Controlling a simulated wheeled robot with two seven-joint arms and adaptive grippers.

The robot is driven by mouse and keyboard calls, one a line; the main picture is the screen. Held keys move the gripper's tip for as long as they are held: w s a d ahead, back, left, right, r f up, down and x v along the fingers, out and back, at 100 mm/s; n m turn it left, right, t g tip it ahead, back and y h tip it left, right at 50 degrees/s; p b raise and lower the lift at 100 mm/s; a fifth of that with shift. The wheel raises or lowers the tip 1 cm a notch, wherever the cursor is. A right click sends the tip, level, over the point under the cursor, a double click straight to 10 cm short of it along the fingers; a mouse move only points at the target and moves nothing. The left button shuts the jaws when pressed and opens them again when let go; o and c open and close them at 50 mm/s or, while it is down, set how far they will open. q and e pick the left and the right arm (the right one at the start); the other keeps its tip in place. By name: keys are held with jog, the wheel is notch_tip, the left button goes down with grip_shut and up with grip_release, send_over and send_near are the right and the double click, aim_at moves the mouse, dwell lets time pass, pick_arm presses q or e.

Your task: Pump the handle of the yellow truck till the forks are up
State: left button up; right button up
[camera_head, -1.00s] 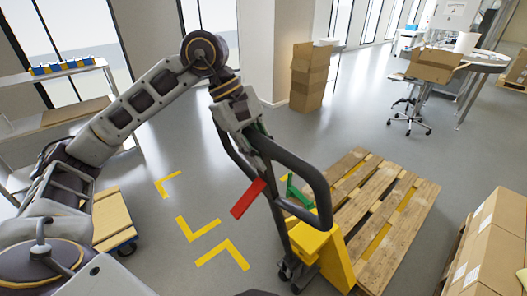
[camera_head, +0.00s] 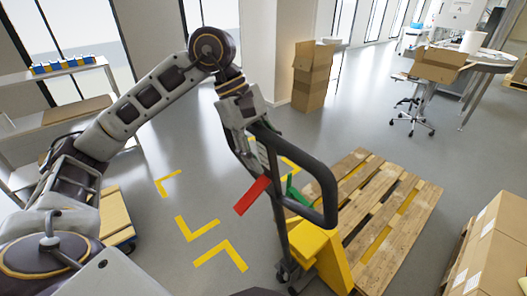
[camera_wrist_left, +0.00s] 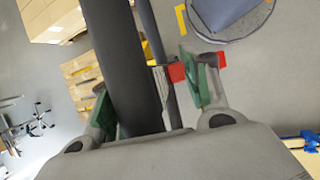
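The yellow truck (camera_head: 335,263) stands at the pallet's near end. Its dark loop handle (camera_head: 326,185) leans up toward my left gripper (camera_head: 249,150). A red piece (camera_head: 253,195) and a green piece (camera_head: 291,186) show by the handle. In the left wrist view, the dark handle bar (camera_wrist_left: 125,60) passes between the green-padded fingers of my left gripper (camera_wrist_left: 155,100). The bar lies close to the left finger, with a gap to the right finger, so the gripper looks open around it. The forks are hidden. My right gripper is out of view.
The wooden pallet (camera_head: 398,222) lies right of the truck. Cardboard boxes (camera_head: 494,250) stand at the lower right, and a tall box (camera_head: 312,78) by the pillar. A wooden-topped dolly (camera_head: 115,220) is at left. Floor with yellow marks (camera_head: 200,228) is clear left of the truck.

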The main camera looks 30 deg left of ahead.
pick_arm(q)
jog(key=shift+r, duration=0.15)
jog(key=v, duration=1.1)
jog(key=shift+a+r, duration=0.25)
jog(key=shift+w, duration=0.1)
dwell(0.6)
